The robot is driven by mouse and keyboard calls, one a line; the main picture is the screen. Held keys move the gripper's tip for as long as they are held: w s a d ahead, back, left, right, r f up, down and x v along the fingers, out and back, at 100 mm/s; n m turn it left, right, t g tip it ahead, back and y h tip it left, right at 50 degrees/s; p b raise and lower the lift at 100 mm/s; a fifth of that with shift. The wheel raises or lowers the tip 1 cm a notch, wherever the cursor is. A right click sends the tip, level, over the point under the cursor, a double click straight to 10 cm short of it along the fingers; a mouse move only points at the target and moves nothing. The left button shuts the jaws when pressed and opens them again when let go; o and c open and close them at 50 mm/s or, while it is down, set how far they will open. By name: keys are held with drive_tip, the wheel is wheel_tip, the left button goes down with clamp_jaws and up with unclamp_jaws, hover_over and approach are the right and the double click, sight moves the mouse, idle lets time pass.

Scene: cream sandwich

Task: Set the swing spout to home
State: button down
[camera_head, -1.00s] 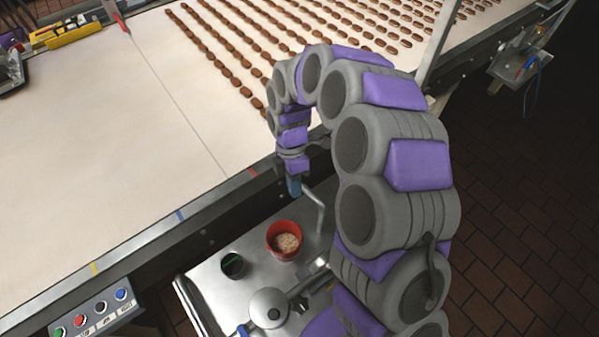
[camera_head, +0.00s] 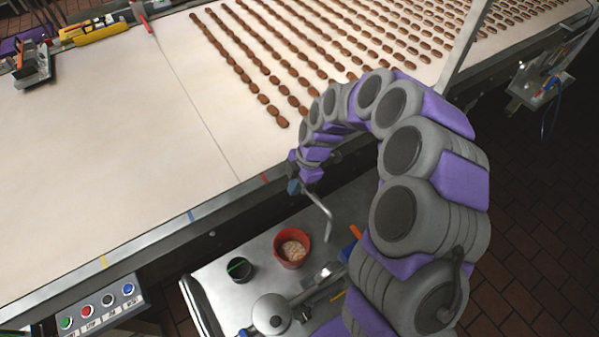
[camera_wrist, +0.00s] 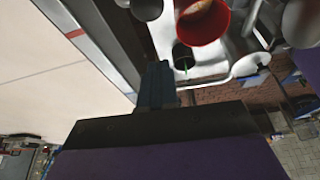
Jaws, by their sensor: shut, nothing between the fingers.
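A bent silver tube, which looks like the swing spout (camera_head: 320,210), stands over the steel cart top, behind and right of a red cup (camera_head: 305,258). Its upper end lies close to my gripper (camera_head: 293,187); I cannot tell whether they touch. My gripper is shut and empty, its blue fingertips by the conveyor's near edge. In the wrist view the blue fingers (camera_wrist: 157,85) are together, left of a dark cup (camera_wrist: 183,57). No home mark can be made out.
The white conveyor belt (camera_head: 110,150) carries rows of brown pieces (camera_head: 270,85). The steel cart top (camera_head: 222,290) also holds a dark cup (camera_head: 240,269) and a round-lidded metal vessel (camera_head: 271,313). A button panel (camera_head: 97,308) sits at the lower left.

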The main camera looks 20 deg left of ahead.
drive_tip(key=shift+w+d+f, duration=0.95)
drive_tip(key=shift+w+d, duration=0.1)
drive_tip(key=shift+w, duration=0.2)
drive_tip(key=shift+w+d, duration=0.1)
drive_tip(key=shift+w+d+f+m+b, duration=0.2)
drive_tip(key=shift+w+d+m+b, duration=0.2)
drive_tip(key=shift+w+m+b, duration=0.35)
drive_tip(key=shift+s+a+r, duration=0.1)
drive_tip(key=shift+r, duration=0.05)
